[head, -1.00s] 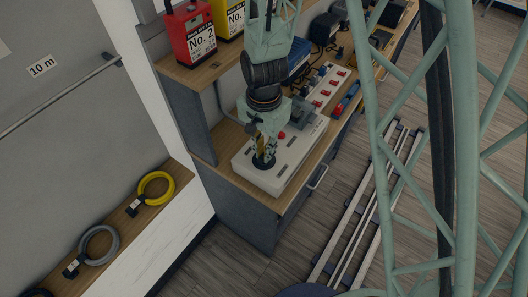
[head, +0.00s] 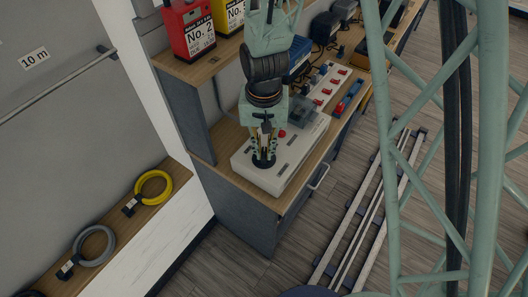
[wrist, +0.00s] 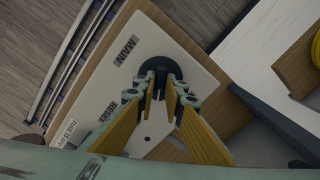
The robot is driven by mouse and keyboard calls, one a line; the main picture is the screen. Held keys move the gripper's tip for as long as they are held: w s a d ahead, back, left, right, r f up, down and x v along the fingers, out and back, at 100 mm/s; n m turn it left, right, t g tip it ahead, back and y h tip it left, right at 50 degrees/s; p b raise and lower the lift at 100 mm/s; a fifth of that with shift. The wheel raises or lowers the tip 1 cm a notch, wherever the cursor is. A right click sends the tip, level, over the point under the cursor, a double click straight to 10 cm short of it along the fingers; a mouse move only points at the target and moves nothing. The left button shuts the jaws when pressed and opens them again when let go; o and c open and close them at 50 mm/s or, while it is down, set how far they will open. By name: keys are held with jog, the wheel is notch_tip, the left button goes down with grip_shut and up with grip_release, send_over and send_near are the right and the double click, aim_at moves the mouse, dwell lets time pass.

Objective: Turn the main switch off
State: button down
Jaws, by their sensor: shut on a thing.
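The main switch is a dark round knob (wrist: 160,66) next to a "MAIN" label (wrist: 123,50) on a white panel box (wrist: 185,50). In the head view the box (head: 262,178) lies on the wooden bench, with the dark switch base (head: 263,161) near its front end. My gripper (head: 264,150) points down onto the switch. In the wrist view my gripper (wrist: 160,88) has its yellow-lined fingers converging on the knob, shut on its grip. The fingers hide most of the grip, so I cannot tell its exact angle.
A red button (head: 282,133) and a grey clear-covered part (head: 304,112) sit on the box behind my gripper. A strip with red switches (head: 327,88) lies farther back. A red No. 2 unit (head: 188,30) stands on the shelf at left. Rails (head: 370,210) run along the floor.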

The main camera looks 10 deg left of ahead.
aim_at(264, 153)
jog(key=n+b, duration=0.1)
jog(key=n, duration=0.5)
jog(key=shift+b, duration=0.3)
jog(key=n+b, duration=0.1)
jog(key=n, duration=0.4)
jog(key=shift+n, duration=0.4)
jog(key=c, duration=2.7)
grip_release()
jog(key=shift+r, duration=0.2)
jog(key=shift+a+r, duration=0.1)
jog(key=shift+r, duration=5.8)
